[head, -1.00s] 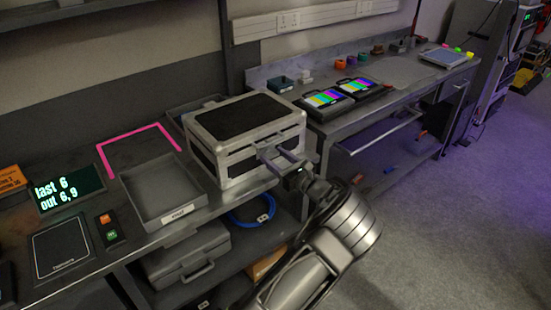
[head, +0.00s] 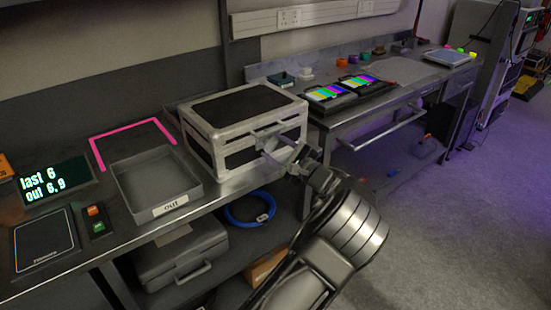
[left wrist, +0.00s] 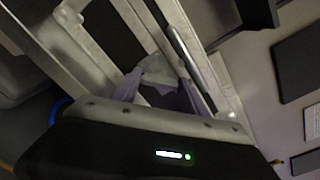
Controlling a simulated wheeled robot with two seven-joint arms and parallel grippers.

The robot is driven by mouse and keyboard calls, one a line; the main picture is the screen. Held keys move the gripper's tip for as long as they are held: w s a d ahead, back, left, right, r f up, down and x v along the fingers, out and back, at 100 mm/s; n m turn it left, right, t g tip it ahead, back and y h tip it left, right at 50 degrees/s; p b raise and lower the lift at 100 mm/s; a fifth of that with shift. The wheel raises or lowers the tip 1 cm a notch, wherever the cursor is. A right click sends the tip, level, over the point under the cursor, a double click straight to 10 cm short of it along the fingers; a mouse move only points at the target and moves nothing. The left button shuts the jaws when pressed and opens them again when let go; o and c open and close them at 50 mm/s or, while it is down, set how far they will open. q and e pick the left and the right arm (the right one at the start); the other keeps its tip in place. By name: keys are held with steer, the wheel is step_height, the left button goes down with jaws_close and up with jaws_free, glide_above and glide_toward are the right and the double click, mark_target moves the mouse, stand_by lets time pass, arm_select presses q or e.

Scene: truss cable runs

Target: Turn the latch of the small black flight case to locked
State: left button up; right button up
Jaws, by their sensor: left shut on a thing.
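The small black flight case (head: 245,108) with silver metal edges stands closed on the bench, lid down. My left gripper (head: 272,142) is at the case's front face on the right, its fingers reaching in to the latch area. In the left wrist view the fingers (left wrist: 165,90) are closed around a pale grey metal piece, the latch (left wrist: 158,68), at the lid seam. The fingers hide much of the latch in the head view, so its exact angle cannot be told. My right gripper is not in view.
An open grey tray marked "out" (head: 170,211) stands left of the case. A lit display (head: 54,184) and a two-button box (head: 95,220) lie farther left. A grey case (head: 183,252) and blue cable coil (head: 248,208) are on the shelf below.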

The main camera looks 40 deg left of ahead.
arm_select(q)
steer(key=n+b, duration=0.2)
steer(key=b, duration=0.2)
steer(key=n+b, duration=0.3)
steer(key=b, duration=0.1)
steer(key=f+n+b, duration=0.1)
steer(key=n+b, duration=0.2)
steer(key=b, duration=0.1)
steer(key=shift+s+b, duration=0.1)
steer(key=shift+b, duration=0.2)
steer(key=shift+r+n+b, duration=0.25)
steer(key=shift+n+b, duration=0.45)
steer(key=shift+b, duration=0.05)
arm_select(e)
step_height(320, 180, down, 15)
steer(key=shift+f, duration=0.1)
arm_select(q)
steer(key=o, duration=1.4)
steer(key=shift+r, duration=0.15)
steer(key=shift+c, duration=0.2)
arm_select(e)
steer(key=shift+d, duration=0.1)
